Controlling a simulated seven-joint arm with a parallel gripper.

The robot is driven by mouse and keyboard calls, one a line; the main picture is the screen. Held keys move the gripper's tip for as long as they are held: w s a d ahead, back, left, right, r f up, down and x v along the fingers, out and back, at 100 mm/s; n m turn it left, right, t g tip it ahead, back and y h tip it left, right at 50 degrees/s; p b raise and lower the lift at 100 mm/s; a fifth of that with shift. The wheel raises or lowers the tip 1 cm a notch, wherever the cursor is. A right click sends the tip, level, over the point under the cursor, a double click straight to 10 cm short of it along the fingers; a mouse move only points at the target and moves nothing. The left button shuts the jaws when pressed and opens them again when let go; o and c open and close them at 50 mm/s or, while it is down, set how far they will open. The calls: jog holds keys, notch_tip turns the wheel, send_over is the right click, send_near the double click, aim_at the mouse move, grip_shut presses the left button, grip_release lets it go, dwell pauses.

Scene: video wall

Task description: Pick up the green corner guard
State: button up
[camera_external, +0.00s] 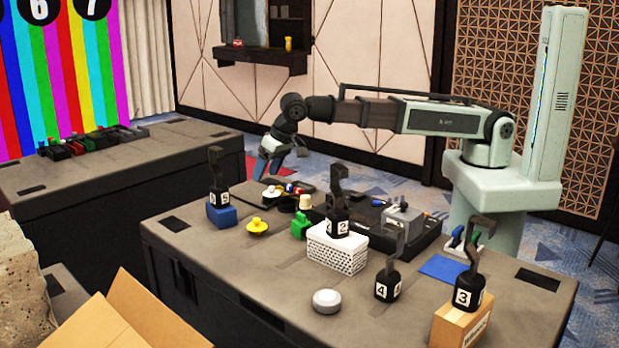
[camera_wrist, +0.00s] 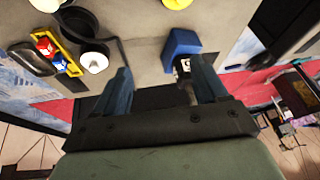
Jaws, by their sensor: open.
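The green corner guard (camera_external: 300,226) stands on the near dark table (camera_external: 190,252), left of a white perforated box (camera_external: 337,250), in the external view. I cannot make it out in the wrist view. My gripper (camera_external: 267,166) hangs from the raised arm near the table's far edge, behind the guard and apart from it. In the wrist view my gripper (camera_wrist: 163,85) is open, its two blue-grey fingers spread. No held object shows between them. A blue block (camera_wrist: 181,44) with a black item marked 5 appears near the right finger.
Black numbered hooked items stand on the blue block (camera_external: 221,214), the white box, the table and a cardboard box (camera_external: 460,325). A yellow object (camera_external: 257,227) lies left of the guard. A white round puck (camera_external: 327,300) sits at the front, with bare tabletop around it.

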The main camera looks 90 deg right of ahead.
aim_at(300, 215)
jog(key=s+a+m+g+y, duration=0.1)
jog(key=s+a+m+g, duration=0.3)
jog(key=s+a, duration=0.4)
jog(key=shift+g, duration=0.3)
jog(key=shift+s+d+f, duration=0.2)
jog(key=shift+d+f, duration=0.05)
jog(key=shift+f, duration=1.95)
jog(key=shift+s+d+f, duration=0.2)
jog(key=shift+d+f, duration=0.05)
jog(key=shift+f, duration=1.95)
jog(key=shift+s+d+f, duration=0.2)
jog(key=shift+d+f, duration=0.05)
jog(key=shift+f, duration=1.95)
jog(key=c, duration=1.1)
